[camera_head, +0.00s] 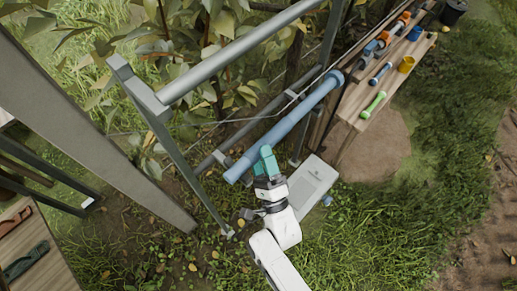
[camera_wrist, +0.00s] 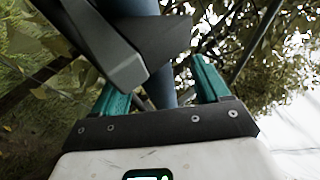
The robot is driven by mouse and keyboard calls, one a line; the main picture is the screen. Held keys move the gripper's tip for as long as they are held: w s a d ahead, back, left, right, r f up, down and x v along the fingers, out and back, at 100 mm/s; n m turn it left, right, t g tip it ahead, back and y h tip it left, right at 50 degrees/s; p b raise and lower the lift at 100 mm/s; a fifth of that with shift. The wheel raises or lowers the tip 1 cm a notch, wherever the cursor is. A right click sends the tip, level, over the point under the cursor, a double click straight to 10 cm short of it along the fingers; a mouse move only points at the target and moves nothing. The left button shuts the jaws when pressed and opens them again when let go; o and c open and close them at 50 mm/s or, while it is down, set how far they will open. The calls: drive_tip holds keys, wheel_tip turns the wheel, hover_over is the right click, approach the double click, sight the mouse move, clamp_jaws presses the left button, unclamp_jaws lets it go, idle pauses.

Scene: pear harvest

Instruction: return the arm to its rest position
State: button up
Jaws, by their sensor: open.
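My arm is white and comes up from the bottom of the head view. My gripper (camera_head: 267,158) has teal fingers and is beside the lower end of a thick blue pipe (camera_head: 290,122), overlapping it in that view. In the wrist view my gripper (camera_wrist: 160,88) shows its two teal fingers spread apart. The blue pipe (camera_wrist: 163,90) passes behind the gap between them, and a dark grey angular part (camera_wrist: 125,55) covers part of the left finger. I see no pear in the fingers. Whether a finger touches the pipe I cannot tell.
A grey metal frame (camera_head: 235,52) stands left and above the gripper, with leafy branches behind. A white box (camera_head: 312,184) lies right of the gripper. A wooden bench (camera_head: 357,103) with colourful tools stands upper right. Open grass (camera_head: 400,220) lies lower right.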

drive_tip(key=b+v, duration=0.2)
drive_tip(key=v, duration=0.6)
drive_tip(key=shift+s+f, duration=0.2)
drive_tip(key=shift+s, duration=0.05)
drive_tip(key=shift+d, duration=0.15)
drive_tip(key=w+d+f+n+g+h, duration=0.3)
drive_tip(key=d+f+n+g+h, duration=0.35)
drive_tip(key=d+n+g, duration=0.4)
drive_tip(key=s+d+r+n+g+h, duration=0.1)
drive_tip(key=s+d+n+g+h, duration=0.1)
drive_tip(key=s+d+g, duration=0.3)
drive_tip(key=s+d+r+n+g+h, duration=0.2)
drive_tip(key=s+d+g, duration=0.3)
drive_tip(key=s+d, duration=0.6)
drive_tip(key=s+n, duration=0.1)
drive_tip(key=s, duration=0.4)
